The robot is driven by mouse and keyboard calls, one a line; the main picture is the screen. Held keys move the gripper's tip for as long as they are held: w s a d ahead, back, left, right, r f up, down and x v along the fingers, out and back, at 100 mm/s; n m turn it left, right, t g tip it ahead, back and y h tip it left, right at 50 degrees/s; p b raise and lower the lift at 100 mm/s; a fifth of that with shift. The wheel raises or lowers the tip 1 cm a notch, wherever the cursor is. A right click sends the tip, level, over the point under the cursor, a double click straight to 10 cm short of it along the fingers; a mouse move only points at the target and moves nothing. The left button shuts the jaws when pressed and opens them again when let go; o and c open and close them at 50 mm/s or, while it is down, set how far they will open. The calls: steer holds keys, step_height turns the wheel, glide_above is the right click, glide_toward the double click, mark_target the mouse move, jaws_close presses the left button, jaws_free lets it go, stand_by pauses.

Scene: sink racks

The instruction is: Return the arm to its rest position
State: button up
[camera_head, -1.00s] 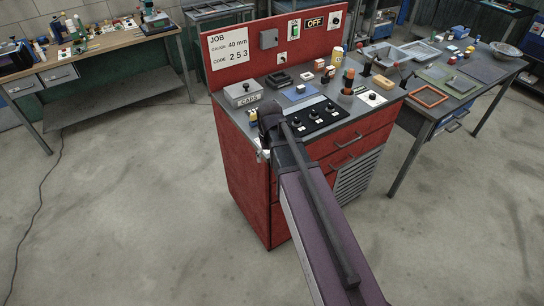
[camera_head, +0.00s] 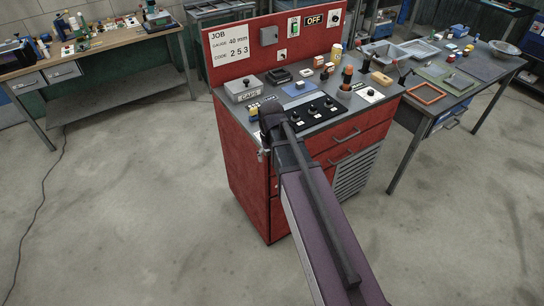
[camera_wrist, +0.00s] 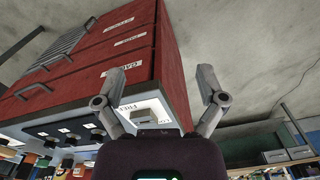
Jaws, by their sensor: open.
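My arm reaches up from the bottom right of the head view to the front left corner of the red cabinet (camera_head: 254,170). My gripper (camera_wrist: 160,82) shows in the wrist view with its two fingers spread wide and nothing between them. The cabinet's red side and labelled drawers lie beyond the fingers, with the left finger overlapping the cabinet in the picture. I cannot tell whether it touches.
The cabinet top carries a grey CAPS box (camera_head: 243,89), a black knob panel (camera_head: 311,114) and several small items. A workbench (camera_head: 100,50) stands at the left and a grey table (camera_head: 440,110) at the right. The floor in front is clear.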

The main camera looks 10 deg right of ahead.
steer(key=shift+d, duration=0.2)
steer(key=s, duration=1)
stand_by(1.1)
